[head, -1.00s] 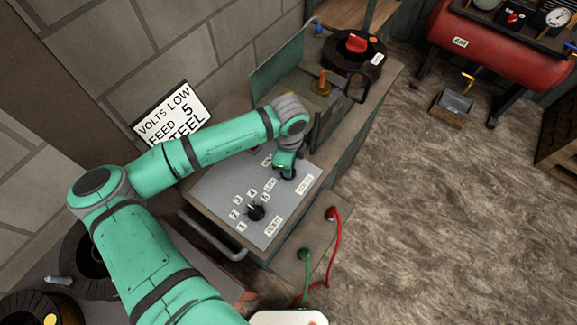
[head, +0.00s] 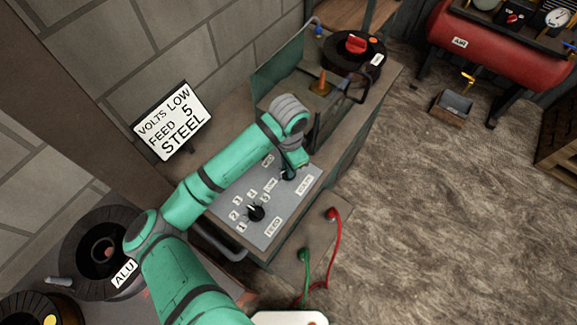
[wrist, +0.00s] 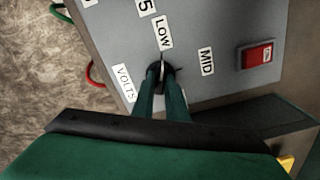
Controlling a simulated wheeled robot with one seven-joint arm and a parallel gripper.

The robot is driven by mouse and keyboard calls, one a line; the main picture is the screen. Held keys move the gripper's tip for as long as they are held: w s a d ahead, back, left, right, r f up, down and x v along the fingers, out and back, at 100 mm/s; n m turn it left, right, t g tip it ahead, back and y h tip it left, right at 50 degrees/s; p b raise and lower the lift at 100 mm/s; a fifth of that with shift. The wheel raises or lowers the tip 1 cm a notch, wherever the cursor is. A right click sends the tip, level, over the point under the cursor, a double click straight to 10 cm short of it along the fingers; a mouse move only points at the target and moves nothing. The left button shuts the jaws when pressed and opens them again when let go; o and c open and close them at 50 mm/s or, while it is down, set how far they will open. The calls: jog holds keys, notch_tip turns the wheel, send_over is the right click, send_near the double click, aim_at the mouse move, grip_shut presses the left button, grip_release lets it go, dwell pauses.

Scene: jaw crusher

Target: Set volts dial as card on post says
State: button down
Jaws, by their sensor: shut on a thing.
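The card (head: 172,121) stands on a post by the wall and reads VOLTS LOW, FEED 5, STEEL. The volts dial (wrist: 163,68) is a black knob on the grey panel (wrist: 205,95). The LOW label (wrist: 163,32) is above it and the MID label (wrist: 206,61) is to its upper right in the wrist view. My gripper (wrist: 164,78) is shut on the dial, its fingers partly hiding it. The dial's pale pointer line appears to point up at LOW. In the head view my gripper (head: 290,172) covers most of the dial.
The feed dial (head: 256,213), with numbered labels, sits nearer on the same panel. A red switch (wrist: 257,55) is beside MID. Red (head: 334,240) and green (head: 305,275) cables hang from the box front. A wire spool labelled ALU (head: 90,245) lies at left. Open floor is at right.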

jog(key=shift+d+n, duration=0.2)
jog(key=shift+n, duration=0.4)
jog(key=c, duration=1.8)
grip_release()
jog(key=shift+a, duration=0.1)
jog(key=shift+o, duration=0.2)
notch_tip(320, 180, up, 11)
jog(key=shift+f, duration=0.15)
